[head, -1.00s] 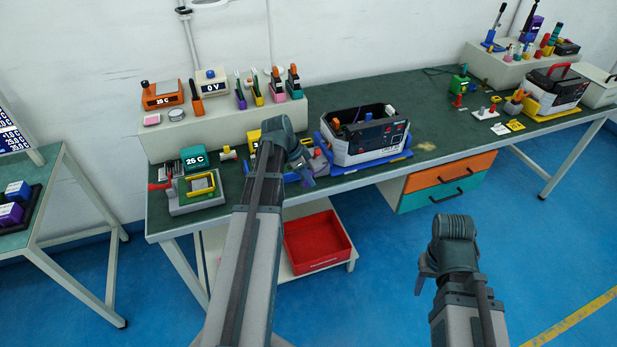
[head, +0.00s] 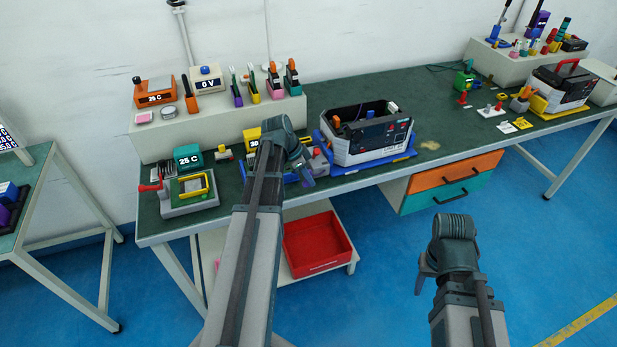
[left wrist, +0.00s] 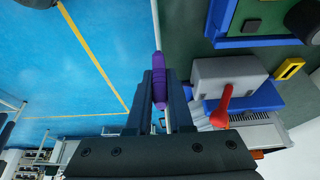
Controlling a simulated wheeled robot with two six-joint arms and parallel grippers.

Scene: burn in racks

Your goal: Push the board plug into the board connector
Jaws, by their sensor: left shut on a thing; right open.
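My left gripper (head: 306,178) is in front of the long bench's front edge in the head view. It is shut on a slim purple piece (left wrist: 159,92), which points away from the fingers in the left wrist view. I cannot tell whether this piece is the board plug. My right gripper (head: 424,278) is open, over the blue floor at the lower right. An open-topped white and black unit (head: 362,138) stands on a blue base on the bench. I cannot make out the board connector. A grey block with a red lever (left wrist: 226,100) lies right of the fingers in the left wrist view.
A grey fixture with a yellow frame (head: 190,197) and a teal meter (head: 188,156) stand at the bench's left end. A red tray (head: 317,243) sits on the shelf below. Orange and teal drawers (head: 455,182) hang under the bench. The floor in front is clear.

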